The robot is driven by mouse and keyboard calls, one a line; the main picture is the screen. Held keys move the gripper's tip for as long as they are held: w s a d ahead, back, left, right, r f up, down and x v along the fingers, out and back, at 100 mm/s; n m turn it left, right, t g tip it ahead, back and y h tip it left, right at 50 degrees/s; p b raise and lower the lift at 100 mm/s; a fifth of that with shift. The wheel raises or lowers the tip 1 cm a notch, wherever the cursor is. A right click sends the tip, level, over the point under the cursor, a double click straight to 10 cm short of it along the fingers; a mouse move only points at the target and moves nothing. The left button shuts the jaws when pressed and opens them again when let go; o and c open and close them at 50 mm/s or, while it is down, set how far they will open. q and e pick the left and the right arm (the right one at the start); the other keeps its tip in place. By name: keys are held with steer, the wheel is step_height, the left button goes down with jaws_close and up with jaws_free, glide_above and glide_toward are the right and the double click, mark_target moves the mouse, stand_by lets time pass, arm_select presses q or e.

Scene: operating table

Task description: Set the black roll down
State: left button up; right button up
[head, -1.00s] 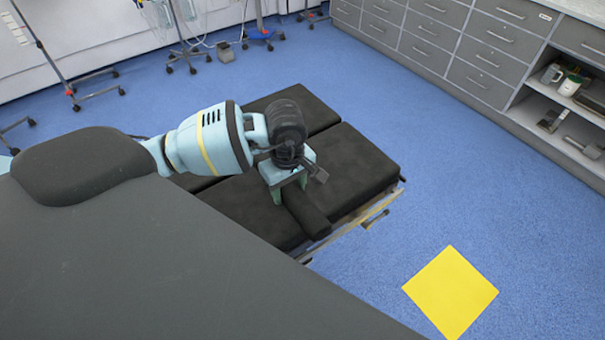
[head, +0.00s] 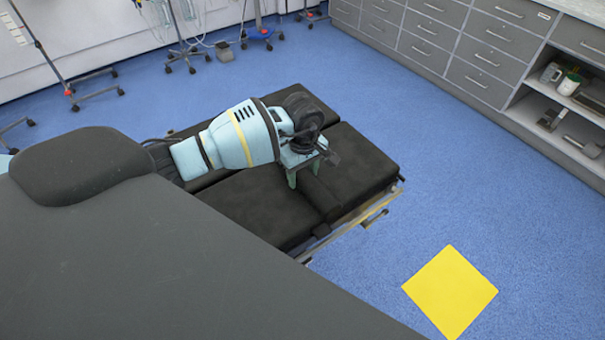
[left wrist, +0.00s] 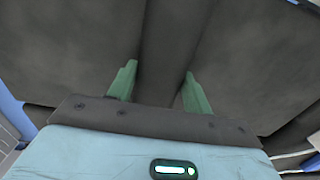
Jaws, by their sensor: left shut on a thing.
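The black roll (head: 322,199) is a dark cylinder over the black padded operating table (head: 247,208), near the table's right part. My left gripper (head: 305,174) is shut on the roll, with its green fingers on either side of it. In the left wrist view the roll (left wrist: 167,50) runs lengthwise between the two fingers (left wrist: 158,82) against the dark pads. I cannot tell whether the roll touches the pad beneath it. The gripper and wrist hide the roll's far end. My right gripper is not in view.
A yellow square (head: 450,292) lies on the blue floor to the right of the table. Grey drawer cabinets (head: 440,45) line the back right. Wheeled stands (head: 182,50) are at the back. The table's right pad (head: 365,165) has bare room.

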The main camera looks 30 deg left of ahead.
mark_target(303, 171)
arm_select(q)
steer(key=shift+f, duration=0.3)
steer(key=shift+f, duration=0.1)
steer(key=o, duration=0.6)
steer(key=shift+f, duration=0.15)
steer(key=o, duration=0.5)
steer(key=shift+r, duration=0.6)
step_height(303, 171, up, 11)
steer(key=shift+r, duration=0.15)
